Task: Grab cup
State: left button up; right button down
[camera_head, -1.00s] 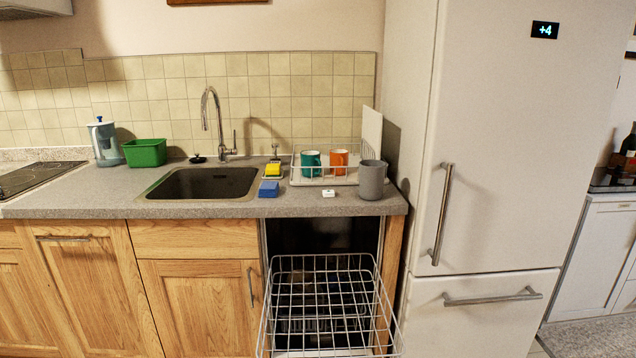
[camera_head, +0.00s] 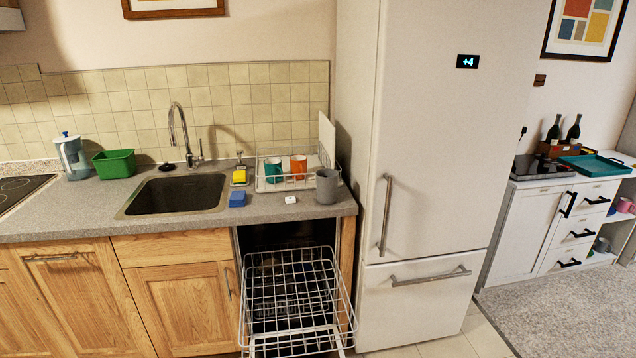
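Several cups are in view. A teal cup (camera_head: 273,170) and an orange cup (camera_head: 299,167) stand in the white wire dish rack (camera_head: 268,186) on the counter, right of the sink. A larger grey cup (camera_head: 327,187) stands at the rack's front right corner, near the counter's end. A pink cup (camera_head: 625,205) sits on a low shelf at the far right, with a grey cup-like thing (camera_head: 601,244) on the shelf below. Neither of my grippers shows in the head view.
The dishwasher stands open with its wire rack (camera_head: 290,300) pulled out below the counter. A tall white fridge (camera_head: 425,130) is right of it. A sink (camera_head: 175,194), green tub (camera_head: 115,163) and blue sponge (camera_head: 237,199) are on the counter. Carpet (camera_head: 560,310) lies clear at right.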

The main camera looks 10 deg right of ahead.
aim_at(327, 180)
jog(key=i+j+z, duration=0.1)
jog(key=j, duration=0.25)
jog(key=i+j, duration=0.3)
jog(key=i+j+z, duration=0.15)
jog(key=j, duration=0.2)
jog(key=i+j+z, duration=0.1)
jog(key=i+j, duration=0.15)
jog(key=j, duration=0.15)
